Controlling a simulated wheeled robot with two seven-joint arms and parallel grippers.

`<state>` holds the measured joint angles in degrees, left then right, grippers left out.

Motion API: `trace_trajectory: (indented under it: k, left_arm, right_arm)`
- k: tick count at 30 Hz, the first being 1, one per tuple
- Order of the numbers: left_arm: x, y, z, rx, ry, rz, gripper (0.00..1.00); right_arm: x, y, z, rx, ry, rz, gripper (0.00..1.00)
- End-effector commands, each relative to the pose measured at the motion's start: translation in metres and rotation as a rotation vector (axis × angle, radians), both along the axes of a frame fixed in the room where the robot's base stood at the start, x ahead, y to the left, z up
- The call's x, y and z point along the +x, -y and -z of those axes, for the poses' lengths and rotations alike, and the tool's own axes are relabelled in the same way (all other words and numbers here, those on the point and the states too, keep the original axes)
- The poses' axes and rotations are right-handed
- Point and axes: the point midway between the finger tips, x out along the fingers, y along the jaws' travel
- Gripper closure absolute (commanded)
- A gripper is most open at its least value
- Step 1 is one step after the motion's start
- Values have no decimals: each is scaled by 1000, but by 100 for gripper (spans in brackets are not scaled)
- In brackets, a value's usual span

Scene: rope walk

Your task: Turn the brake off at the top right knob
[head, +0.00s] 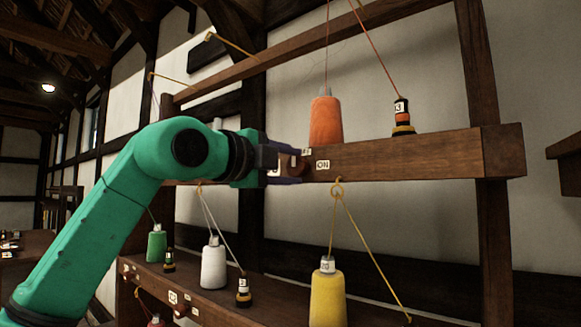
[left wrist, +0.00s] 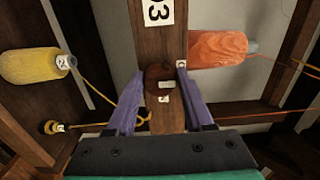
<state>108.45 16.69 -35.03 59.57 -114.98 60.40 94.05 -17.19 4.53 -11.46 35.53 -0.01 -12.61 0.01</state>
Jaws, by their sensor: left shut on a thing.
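My left gripper (head: 297,165), with purple fingers, comes in from the left at the upper wooden beam (head: 420,155). It is shut on a round dark brown knob (left wrist: 158,74) on the beam's front face, with one finger on each side of it in the left wrist view. The knob bears a small pale mark (left wrist: 166,85). Another small label (head: 306,152) sits above the fingertips, too small to read. The fingers hide most of the knob in the head view. My right gripper is not in view.
An orange spool (head: 326,120) and a small dark bobbin (head: 402,118) stand on the upper beam. A yellow spool (head: 326,298) stands below, with its thread through a ring (head: 337,188) under the beam. White (head: 213,267) and green (head: 156,246) spools stand lower left.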

Motion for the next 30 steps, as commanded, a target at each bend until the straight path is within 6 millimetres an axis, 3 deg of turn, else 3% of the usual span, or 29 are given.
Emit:
trace_trajectory:
  k: [4, 5, 6, 15, 19, 30]
  left_arm:
    - [0, -1, -1, -3, 1, -1, 100]
    - [0, -1, -1, -3, 1, -1, 36]
    - [0, -1, -1, -3, 0, -1, 21]
    - [0, -1, 0, -1, 1, 0, 21]
    - [-10, -7, 3, -1, 3, 0, 21]
    - [-92, -68, 4, -2, 5, -3, 21]
  right_arm:
    - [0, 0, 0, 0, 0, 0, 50]
    - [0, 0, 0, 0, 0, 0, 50]
    - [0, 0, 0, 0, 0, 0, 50]
    - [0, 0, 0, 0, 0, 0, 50]
    - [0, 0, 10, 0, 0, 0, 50]
    - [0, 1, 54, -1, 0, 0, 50]
